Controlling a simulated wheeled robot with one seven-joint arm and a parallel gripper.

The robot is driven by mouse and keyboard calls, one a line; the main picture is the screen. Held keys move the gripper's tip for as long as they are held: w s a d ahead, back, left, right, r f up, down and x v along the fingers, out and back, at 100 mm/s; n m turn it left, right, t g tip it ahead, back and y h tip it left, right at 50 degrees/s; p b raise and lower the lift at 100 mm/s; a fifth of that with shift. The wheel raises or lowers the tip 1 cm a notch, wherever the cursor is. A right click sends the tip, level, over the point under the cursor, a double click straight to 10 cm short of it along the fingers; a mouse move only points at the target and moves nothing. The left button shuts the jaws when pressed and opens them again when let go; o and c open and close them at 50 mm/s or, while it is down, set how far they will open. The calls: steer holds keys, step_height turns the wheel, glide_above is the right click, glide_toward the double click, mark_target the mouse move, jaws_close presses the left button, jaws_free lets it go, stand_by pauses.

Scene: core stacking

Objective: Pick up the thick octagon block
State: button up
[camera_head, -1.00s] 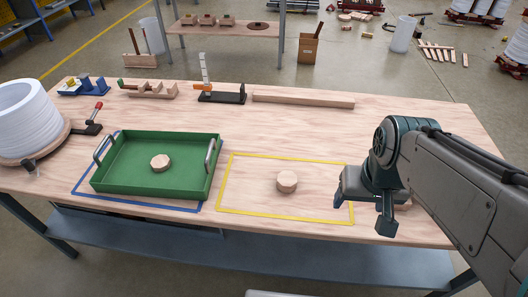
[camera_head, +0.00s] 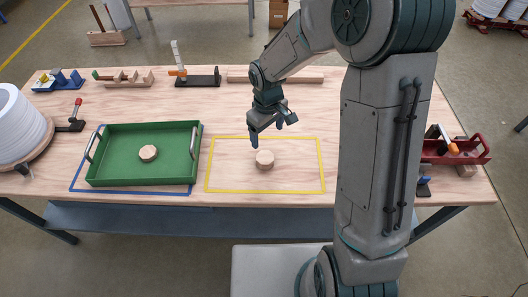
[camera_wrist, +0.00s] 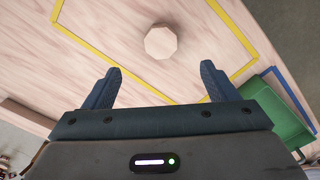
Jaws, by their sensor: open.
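One wooden octagon block (camera_head: 265,159) lies on the table inside the yellow outline. It also shows in the wrist view (camera_wrist: 161,43), ahead of and between my two fingers. A second wooden octagon block (camera_head: 148,153) lies in the green tray (camera_head: 184,178); it looks thinner and is outside the wrist view. My gripper (camera_head: 267,133) is open and empty, just above and behind the block in the yellow outline. In the wrist view my gripper (camera_wrist: 158,88) shows both fingers apart, with table between them.
The yellow outline (camera_head: 322,165) is otherwise clear. A long wooden bar (camera_head: 306,76) and several clamp-like tools (camera_head: 197,78) stand along the back edge. A white spool (camera_head: 14,125) stands at the left and a red toolbox (camera_head: 470,152) at the right.

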glide_above(265, 157)
steer(key=f, duration=0.9)
steer(key=shift+s+p, duration=0.25)
steer(key=shift+p, duration=0.05)
steer(key=shift+w+f+p, duration=0.15)
steer(key=shift+f+p, duration=0.2)
steer(key=shift+f, duration=1)
steer(key=shift+w+f+p, duration=0.1)
steer(key=shift+f+p, duration=0.25)
steer(key=shift+f, duration=0.95)
steer(key=c, duration=1.1)
